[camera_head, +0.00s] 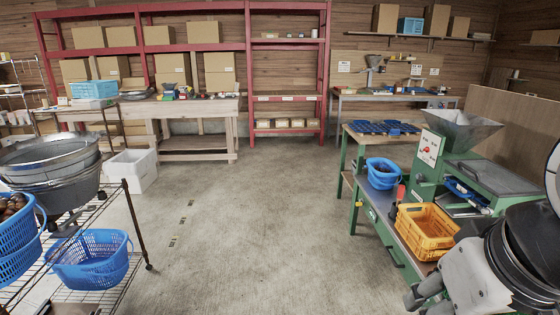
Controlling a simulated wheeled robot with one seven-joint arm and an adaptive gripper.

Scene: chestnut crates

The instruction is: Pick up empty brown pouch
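I cannot make out a brown pouch for certain in the head view. Several small dark and yellowish flat patches (173,241) lie in a line on the floor left of centre, too small to identify. Small mixed items (170,91) on the back-left wooden bench are also too small to tell apart. My arm shows at the lower right, close to the camera. Dark grey parts at its lower left end (425,294) may be my gripper; its fingers cannot be made out, nor whether they hold anything.
The concrete floor (260,220) is open in the middle. A wire rack (115,212) with blue baskets stands left. A green-legged bench (383,215) with an orange crate (425,226) and hopper machine (460,130) stands right. Red shelving (325,75) with cardboard boxes lines the back.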

